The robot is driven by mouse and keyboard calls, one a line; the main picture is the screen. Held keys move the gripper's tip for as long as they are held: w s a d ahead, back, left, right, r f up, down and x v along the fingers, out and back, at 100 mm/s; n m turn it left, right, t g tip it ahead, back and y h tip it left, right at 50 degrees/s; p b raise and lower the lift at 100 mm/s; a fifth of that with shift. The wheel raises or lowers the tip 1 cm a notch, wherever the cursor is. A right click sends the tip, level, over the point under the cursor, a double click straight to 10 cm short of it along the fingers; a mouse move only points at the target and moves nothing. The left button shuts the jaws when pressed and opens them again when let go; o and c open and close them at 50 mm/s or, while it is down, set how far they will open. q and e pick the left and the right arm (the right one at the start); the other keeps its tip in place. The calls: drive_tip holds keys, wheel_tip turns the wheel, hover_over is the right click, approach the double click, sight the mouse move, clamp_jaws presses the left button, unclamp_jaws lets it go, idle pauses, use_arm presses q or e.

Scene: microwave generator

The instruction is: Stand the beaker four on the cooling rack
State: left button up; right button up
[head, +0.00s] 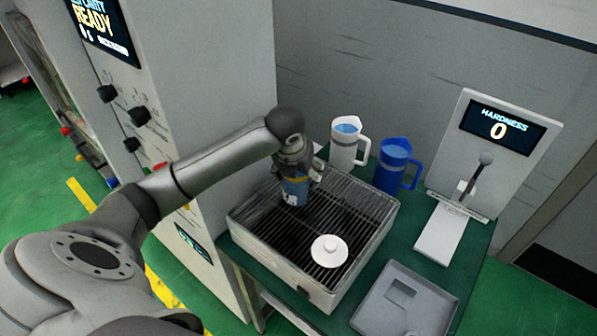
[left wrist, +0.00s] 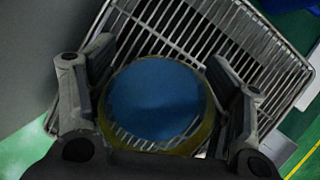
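A beaker with a blue band (head: 295,190) is upright at the back left of the cooling rack (head: 262,257). Its bottom is at or very near the wires; I cannot tell whether it touches. In the left wrist view the beaker, with blue contents (left wrist: 155,100), sits between the fingers, above the rack wires (left wrist: 180,32). My left gripper (head: 297,172) comes from above with a finger on each side of the beaker's upper part. In the left wrist view the fingers (left wrist: 162,95) are close to its wall; whether they press on it is unclear. My right gripper is out of view.
A white lid-like disc with a knob (head: 330,250) lies on the rack's front right. A white mug (head: 345,145) and a blue mug (head: 394,168) stand behind the rack. A hardness tester (head: 500,135) and a grey tray (head: 440,298) are at right. The rack's middle is free.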

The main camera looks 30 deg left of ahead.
use_arm(q)
drive_tip(key=shift+o, duration=0.3)
drive_tip(key=shift+r, duration=0.1)
drive_tip(key=shift+s+d+r, duration=0.1)
drive_tip(key=shift+r, duration=0.3)
drive_tip(key=shift+b+v, duration=1.3)
drive_tip(key=shift+v, duration=4.25)
drive_tip(key=shift+f, duration=0.15)
